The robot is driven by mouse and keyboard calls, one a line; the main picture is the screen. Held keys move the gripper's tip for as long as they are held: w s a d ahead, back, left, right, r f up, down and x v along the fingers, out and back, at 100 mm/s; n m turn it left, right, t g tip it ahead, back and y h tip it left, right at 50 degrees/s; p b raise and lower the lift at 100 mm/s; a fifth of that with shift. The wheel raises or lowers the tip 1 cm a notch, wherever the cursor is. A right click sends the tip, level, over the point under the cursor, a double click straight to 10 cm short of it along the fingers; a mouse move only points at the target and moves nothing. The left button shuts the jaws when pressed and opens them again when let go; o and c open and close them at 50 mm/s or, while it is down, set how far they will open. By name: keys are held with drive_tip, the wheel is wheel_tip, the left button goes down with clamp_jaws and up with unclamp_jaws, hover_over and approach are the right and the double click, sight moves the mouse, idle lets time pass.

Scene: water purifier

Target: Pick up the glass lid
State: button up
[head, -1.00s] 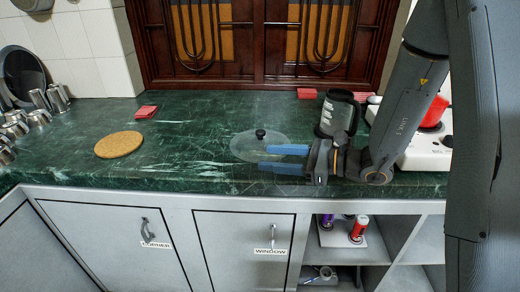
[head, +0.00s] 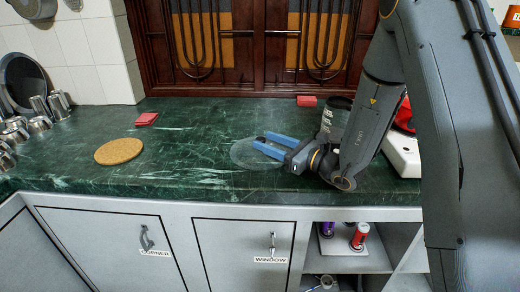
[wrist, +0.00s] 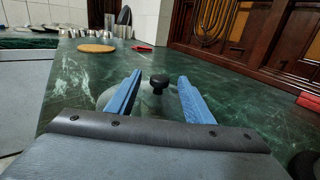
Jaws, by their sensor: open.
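The glass lid (head: 245,156) lies flat on the green marble counter, a clear disc with a black knob. In the wrist view the black knob (wrist: 158,84) stands upright between the two blue fingers, towards their tips. My gripper (head: 259,140) is open over the lid, and no contact with the knob shows. In the wrist view the gripper (wrist: 160,75) has clear space on both sides of the knob. In the head view the fingers and wrist hide the knob and the lid's right part.
A dark jug (head: 334,116) and a white stove (head: 402,155) stand at right, partly behind my arm. The counter (head: 190,150) left of the lid is clear.

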drive_tip(key=shift+w+a, duration=0.25)
drive_tip(key=shift+a, duration=0.05)
clamp_jaws()
drive_tip(key=shift+r, duration=0.1)
